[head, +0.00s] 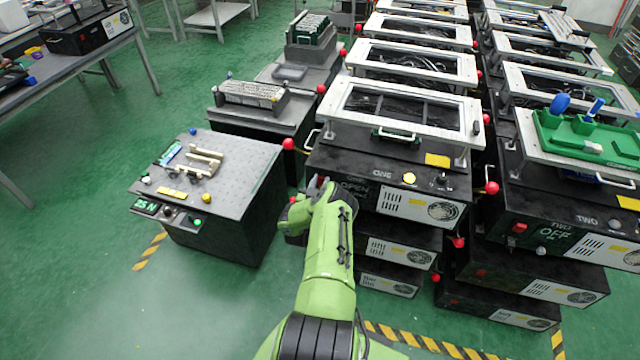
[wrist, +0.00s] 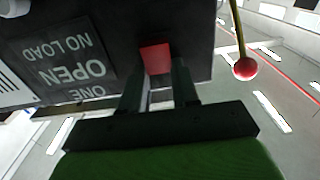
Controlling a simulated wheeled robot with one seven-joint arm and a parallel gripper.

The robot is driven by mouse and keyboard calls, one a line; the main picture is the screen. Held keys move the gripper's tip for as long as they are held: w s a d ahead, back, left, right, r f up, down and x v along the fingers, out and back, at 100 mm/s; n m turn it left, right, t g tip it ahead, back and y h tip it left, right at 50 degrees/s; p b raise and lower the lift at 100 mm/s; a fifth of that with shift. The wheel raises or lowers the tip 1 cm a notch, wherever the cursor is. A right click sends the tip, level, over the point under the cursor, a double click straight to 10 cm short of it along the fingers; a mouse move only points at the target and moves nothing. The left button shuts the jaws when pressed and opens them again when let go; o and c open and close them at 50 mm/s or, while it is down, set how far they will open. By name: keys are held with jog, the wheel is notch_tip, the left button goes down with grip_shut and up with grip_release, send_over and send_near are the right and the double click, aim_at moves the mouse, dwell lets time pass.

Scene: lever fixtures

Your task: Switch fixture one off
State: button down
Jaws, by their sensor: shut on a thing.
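Fixture one (head: 335,157) is a black box with a white-framed top and a front panel marked ONE and OPEN. In the wrist view its label (wrist: 65,65) appears upside down and reads ONE, OPEN, NO LOAD. A red switch (wrist: 155,58) on its front face sits between my gripper's fingers. My gripper (wrist: 158,82) is shut on this switch; exactly how the fingertips touch it is hard to see. In the head view my gripper (head: 316,190) is at the left of the front panel, and my arm hides part of that panel.
A red-ball lever (head: 288,144) sticks out at fixture one's left side, close to my gripper; its ball also shows in the wrist view (wrist: 245,68). Fixture two (head: 560,228), marked OFF, stands to the right. A grey work table (head: 235,165) stands to the left. Green floor between is clear.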

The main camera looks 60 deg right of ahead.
jog(key=shift+a+f+h+b, duration=0.15)
jog(key=shift+f+h+b, duration=0.45)
jog(key=shift+h, duration=0.3)
jog(key=shift+f+t+h+b, duration=0.25)
jog(key=shift+t+h+b, duration=0.05)
jog(key=shift+h+b, duration=0.45)
jog(key=shift+a+r+h+b, duration=0.1)
jog(key=shift+h+b, duration=0.55)
jog(key=c, duration=0.8)
grip_release()
jog(key=shift+c, duration=0.2)
